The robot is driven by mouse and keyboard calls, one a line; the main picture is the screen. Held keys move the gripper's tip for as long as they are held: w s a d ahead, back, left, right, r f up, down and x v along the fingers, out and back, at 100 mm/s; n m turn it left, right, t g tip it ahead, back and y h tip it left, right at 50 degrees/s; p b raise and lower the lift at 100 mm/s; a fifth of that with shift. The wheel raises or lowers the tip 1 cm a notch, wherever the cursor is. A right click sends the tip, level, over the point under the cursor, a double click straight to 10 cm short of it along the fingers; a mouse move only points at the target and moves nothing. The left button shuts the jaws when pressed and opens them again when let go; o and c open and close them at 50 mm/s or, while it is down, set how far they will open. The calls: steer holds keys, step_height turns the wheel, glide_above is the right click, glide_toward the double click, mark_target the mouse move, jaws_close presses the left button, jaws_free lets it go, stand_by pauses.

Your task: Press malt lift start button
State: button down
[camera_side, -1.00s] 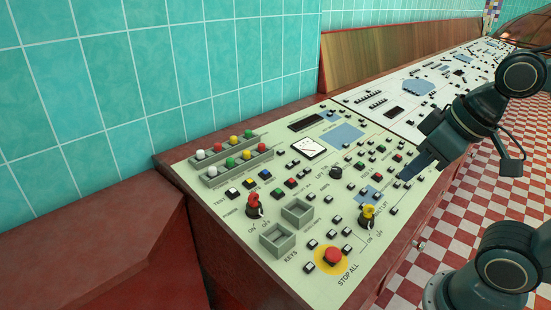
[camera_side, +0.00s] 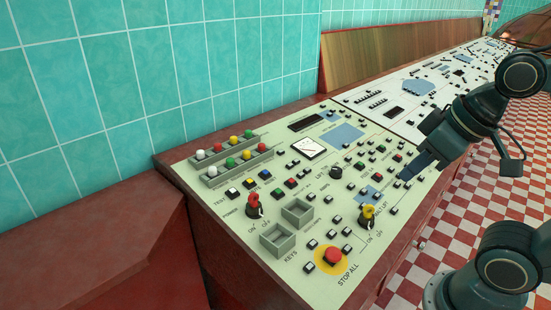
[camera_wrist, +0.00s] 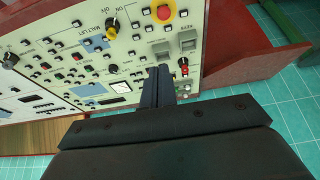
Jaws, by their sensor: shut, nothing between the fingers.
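The control panel (camera_side: 225,205) is pale green with many small buttons. The MALT LIFT lettering is partly legible beside a yellow key switch (camera_side: 368,213), which also shows in the wrist view (camera_wrist: 112,25). A blue display (camera_side: 366,193) lies close by. Green (camera_side: 381,148) and red (camera_side: 396,157) buttons sit farther back. I cannot tell which button is the malt lift start. My gripper (camera_side: 404,178) is shut and empty, low over the panel's right edge, right of the blue display. The wrist view shows its fingers (camera_wrist: 160,69) together; contact with the panel cannot be told.
A red STOP ALL button (camera_side: 333,256) on a yellow disc is near the front corner. Red (camera_side: 254,203) and yellow key switches stand up from the panel. Grey key trays (camera_side: 278,238) and coloured lamps are at left. A tiled wall rises behind.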

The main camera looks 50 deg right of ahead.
steer(key=n+t+h, duration=0.3)
steer(key=n+t, duration=0.2)
glide_above(278, 192)
steer(key=s, duration=0.4)
step_height(278, 192, down, 12)
steer(key=shift+w, duration=0.25)
steer(key=shift+f, duration=0.1)
steer(key=shift+w+f, duration=0.3)
steer(key=shift+f, duration=1.05)
steer(key=shift+w+f, duration=0.3)
steer(key=shift+f, duration=1.1)
steer(key=shift+w+f, duration=0.3)
steer(key=shift+f, duration=1.05)
